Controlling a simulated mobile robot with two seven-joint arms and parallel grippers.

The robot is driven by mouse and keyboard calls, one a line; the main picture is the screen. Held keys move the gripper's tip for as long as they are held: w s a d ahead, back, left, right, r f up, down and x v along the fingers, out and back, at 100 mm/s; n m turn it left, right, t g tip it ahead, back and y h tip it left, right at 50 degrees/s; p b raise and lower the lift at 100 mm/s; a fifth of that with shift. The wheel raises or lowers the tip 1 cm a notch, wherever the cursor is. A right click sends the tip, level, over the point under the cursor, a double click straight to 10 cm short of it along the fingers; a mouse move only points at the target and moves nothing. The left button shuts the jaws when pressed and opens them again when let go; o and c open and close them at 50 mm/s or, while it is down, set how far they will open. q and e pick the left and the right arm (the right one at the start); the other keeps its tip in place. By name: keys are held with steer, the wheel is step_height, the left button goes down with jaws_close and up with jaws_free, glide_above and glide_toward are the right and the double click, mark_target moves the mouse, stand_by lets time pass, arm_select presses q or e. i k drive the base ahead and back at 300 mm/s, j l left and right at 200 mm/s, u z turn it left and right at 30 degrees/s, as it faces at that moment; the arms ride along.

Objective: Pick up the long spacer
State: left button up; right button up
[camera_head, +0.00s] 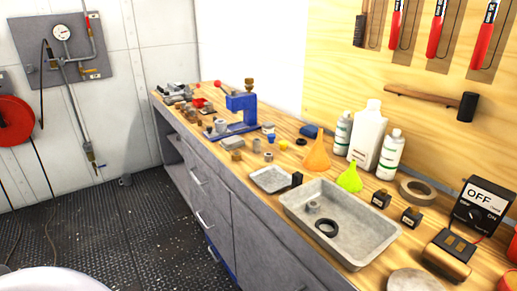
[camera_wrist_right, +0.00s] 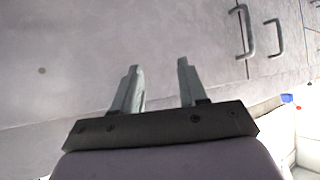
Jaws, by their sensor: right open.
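I cannot tell for sure which part is the long spacer. Another grey cylinder (camera_head: 313,207) stands in the large metal tray. My right gripper (camera_wrist_right: 159,68) is open and empty in the right wrist view, in front of a grey cabinet surface. It does not show in the head view. My left gripper is not in view.
The large tray (camera_head: 365,246) also holds a black ring (camera_head: 326,228). A smaller tray (camera_head: 270,181), orange funnel (camera_head: 316,155), white bottles (camera_head: 367,136) and blue press (camera_head: 240,112) crowd the bench. Cabinet handles (camera_wrist_right: 245,31) stick out. The dark floor (camera_head: 120,225) is mostly clear.

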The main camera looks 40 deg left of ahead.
mark_target(256, 141)
steer(key=i+j+z, duration=0.1)
steer(key=j+z, duration=0.15)
steer(key=j, duration=0.8)
steer(key=j+z, duration=0.3)
steer(key=j, duration=0.7)
